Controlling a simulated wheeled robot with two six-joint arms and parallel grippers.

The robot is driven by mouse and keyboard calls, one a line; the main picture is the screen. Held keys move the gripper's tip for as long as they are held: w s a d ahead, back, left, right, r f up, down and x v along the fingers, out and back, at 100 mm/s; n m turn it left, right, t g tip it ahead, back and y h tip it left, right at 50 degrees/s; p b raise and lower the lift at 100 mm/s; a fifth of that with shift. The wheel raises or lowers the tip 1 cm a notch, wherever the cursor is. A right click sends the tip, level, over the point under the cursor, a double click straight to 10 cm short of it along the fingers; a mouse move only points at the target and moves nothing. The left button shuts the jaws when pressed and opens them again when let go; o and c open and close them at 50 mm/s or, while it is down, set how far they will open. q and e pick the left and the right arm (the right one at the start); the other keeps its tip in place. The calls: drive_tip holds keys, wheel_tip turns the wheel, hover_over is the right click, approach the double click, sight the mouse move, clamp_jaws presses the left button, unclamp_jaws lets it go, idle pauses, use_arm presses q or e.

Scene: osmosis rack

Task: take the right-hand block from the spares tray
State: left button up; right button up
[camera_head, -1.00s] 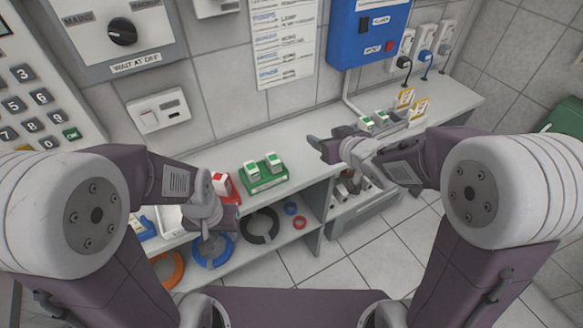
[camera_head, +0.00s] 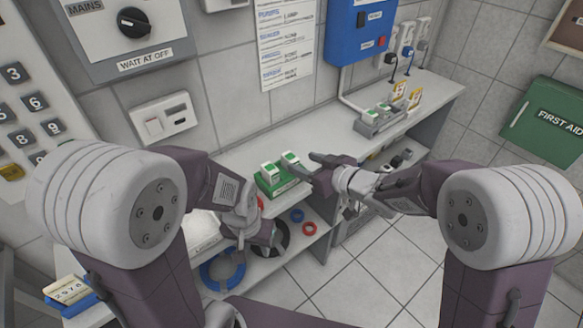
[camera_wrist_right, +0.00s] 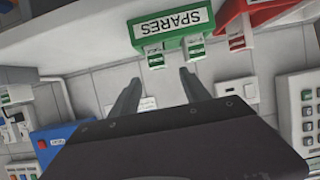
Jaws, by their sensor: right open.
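The green spares tray (camera_head: 283,188) stands on the counter, and its label is upside down in the right wrist view (camera_wrist_right: 172,22). It holds two white blocks with green tops. The right-hand block (camera_head: 290,158) shows at the left in the right wrist view (camera_wrist_right: 153,53); the left-hand block (camera_head: 268,171) is beside it. My right gripper (camera_head: 316,168) is just right of the tray; in its wrist view its fingers (camera_wrist_right: 160,84) are apart, with nothing between them, short of the blocks. My left gripper (camera_head: 267,235) is in front of the counter; its fingers are unclear.
A red tray (camera_wrist_right: 262,12) is beside the green one. A grey holder (camera_head: 372,128) with blocks and yellow tags stands further right on the counter. Blue (camera_head: 222,270) and red (camera_head: 309,228) rings lie on the lower shelf. The counter between green tray and grey holder is mostly clear.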

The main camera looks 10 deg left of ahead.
sight(292, 158)
drive_tip(key=x, duration=0.2)
drive_tip(key=shift+w+a+f, duration=0.15)
drive_tip(key=shift+a+f, duration=0.05)
drive_tip(key=shift+a, duration=0.1)
drive_tip(key=shift+w+a+f, duration=0.1)
drive_tip(key=shift+w+f, duration=0.1)
drive_tip(key=shift+w, duration=0.1)
drive_tip(key=b+x, duration=0.1)
drive_tip(key=x, duration=0.3)
drive_tip(key=shift+w+a+f, duration=0.2)
drive_tip(key=shift+w+f, duration=0.05)
drive_tip(key=shift+s+r, duration=0.1)
drive_tip(key=c, duration=0.4)
clamp_jaws()
